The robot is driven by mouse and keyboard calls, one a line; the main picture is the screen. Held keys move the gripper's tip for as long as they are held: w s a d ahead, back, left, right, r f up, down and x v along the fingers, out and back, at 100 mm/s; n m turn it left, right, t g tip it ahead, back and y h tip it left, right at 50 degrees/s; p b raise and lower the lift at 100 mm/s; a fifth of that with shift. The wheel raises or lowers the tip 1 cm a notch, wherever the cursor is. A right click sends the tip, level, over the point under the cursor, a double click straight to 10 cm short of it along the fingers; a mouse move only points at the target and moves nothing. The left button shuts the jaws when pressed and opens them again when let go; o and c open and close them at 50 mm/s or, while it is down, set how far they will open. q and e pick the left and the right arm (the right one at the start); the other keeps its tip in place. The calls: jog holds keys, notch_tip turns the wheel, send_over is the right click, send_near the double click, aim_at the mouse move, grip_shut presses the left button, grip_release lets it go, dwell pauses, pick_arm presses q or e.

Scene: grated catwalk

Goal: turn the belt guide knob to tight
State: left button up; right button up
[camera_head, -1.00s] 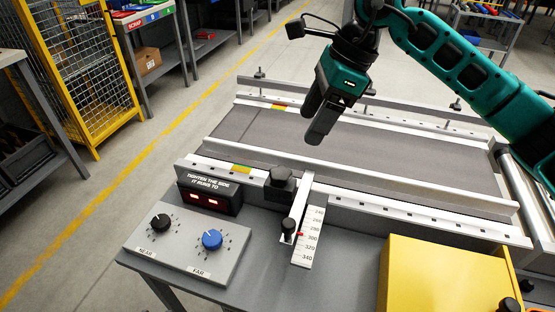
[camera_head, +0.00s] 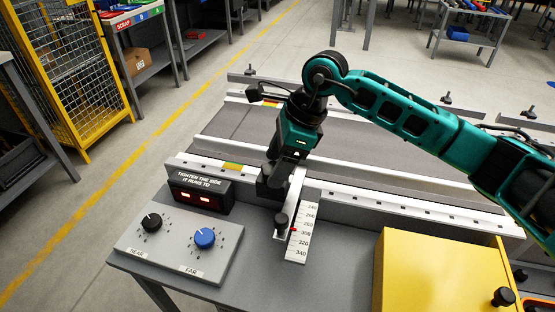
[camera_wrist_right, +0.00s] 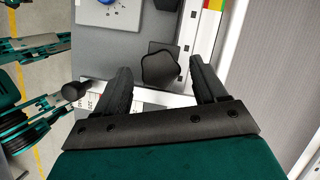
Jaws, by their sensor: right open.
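The black belt guide knob (camera_wrist_right: 160,69) shows in the right wrist view as a rounded, lobed cap on a dark square block. In the head view only a dark part of it (camera_head: 266,190) shows below my right gripper (camera_head: 272,165). That gripper is open and points down over the knob. In the wrist view its fingers (camera_wrist_right: 160,88) stand apart on either side, with the knob between and slightly beyond them; no contact shows. My left gripper is not seen; teal arm parts show at the wrist view's left edge.
A white ruler scale (camera_head: 299,235) and a small black post knob (camera_head: 281,221) lie close by. A control panel (camera_head: 165,255) holds a black NEAR dial (camera_head: 151,221) and a blue FAR dial (camera_head: 204,237). A sign box (camera_head: 201,192) has red lights. A yellow box (camera_head: 430,275) stands right.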

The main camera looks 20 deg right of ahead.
jog(key=shift+c, duration=0.4)
jog(key=c, duration=1)
